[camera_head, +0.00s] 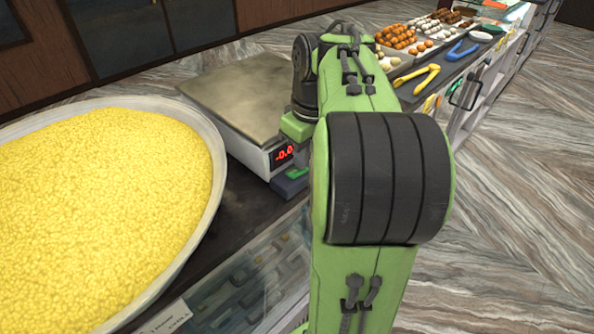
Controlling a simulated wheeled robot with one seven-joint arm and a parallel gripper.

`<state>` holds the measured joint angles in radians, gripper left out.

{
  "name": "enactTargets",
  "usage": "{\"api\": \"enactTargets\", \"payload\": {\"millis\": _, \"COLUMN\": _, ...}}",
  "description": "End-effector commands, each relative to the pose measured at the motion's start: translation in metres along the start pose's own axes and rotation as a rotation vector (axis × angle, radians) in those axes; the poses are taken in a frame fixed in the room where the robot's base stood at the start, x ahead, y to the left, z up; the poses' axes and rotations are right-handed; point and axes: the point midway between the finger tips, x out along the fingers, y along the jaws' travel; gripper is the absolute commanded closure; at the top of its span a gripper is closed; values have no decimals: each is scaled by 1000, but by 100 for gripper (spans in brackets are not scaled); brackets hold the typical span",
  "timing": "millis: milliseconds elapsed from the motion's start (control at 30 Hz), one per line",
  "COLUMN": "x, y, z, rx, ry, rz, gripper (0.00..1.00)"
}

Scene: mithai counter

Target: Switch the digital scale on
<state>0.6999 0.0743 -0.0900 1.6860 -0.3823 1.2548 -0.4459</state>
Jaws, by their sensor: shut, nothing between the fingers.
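The digital scale (234,97) stands on the counter, with a wide flat metal pan on top and a pale body below. Its front display (284,153) is lit and shows red digits that read about -0.0; its right end is partly covered. My arm reaches across the picture from the lower right. My gripper (292,182) is shut and empty, low at the right front of the scale, close to the display. My arm hides part of the gripper and the scale's right front. I cannot tell whether the gripper touches the scale, and no power button is visible.
A large pale bowl (218,190) heaped with small yellow sweets fills the left, near the scale. Beyond my arm are trays of sweets (404,38), yellow tongs (417,76) and blue tongs (461,50). A glass front drops below the counter's near edge.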

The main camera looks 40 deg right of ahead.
Motion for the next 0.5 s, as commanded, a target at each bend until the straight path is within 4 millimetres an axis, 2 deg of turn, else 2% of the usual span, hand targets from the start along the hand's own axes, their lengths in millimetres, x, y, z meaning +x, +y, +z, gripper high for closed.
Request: {"api": "enactTargets", "payload": {"millis": 500, "x": -48, "y": 0, "z": -7, "rx": -1, "ry": -2, "rz": -1, "gripper": 100}}
